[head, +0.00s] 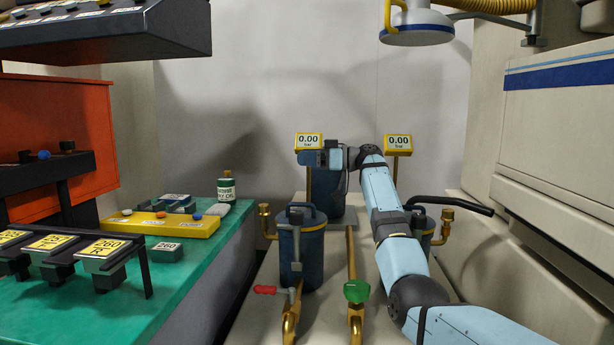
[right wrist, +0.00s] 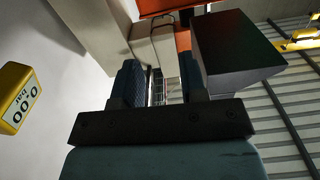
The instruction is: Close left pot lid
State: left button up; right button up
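The left pot (head: 302,258) is a dark blue cylinder on the beige bench, left of my right arm. A dark blue top with a black arched handle (head: 298,207) lies roughly level on it; I cannot tell whether this lid is fully shut. My right gripper (head: 305,158) is above and behind the pot, pointing left, clear of the lid. The right wrist view shows its two fingers apart with nothing between them (right wrist: 160,88). The right pot (head: 427,236) is mostly hidden by my right arm. My left gripper is not in view.
A taller blue cylinder (head: 328,193) stands behind the left pot. Yellow pressure displays reading 0.00 (head: 308,140) (head: 398,142) stand on posts. Brass pipes with a red valve handle (head: 265,290) and a green one (head: 357,291) are in front. A green-topped table (head: 150,300) is left.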

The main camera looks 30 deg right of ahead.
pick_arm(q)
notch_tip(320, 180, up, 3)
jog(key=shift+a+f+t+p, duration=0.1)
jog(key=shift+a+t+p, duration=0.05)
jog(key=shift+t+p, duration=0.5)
pick_arm(e)
notch_tip(320, 180, up, 6)
jog(key=shift+r, duration=0.15)
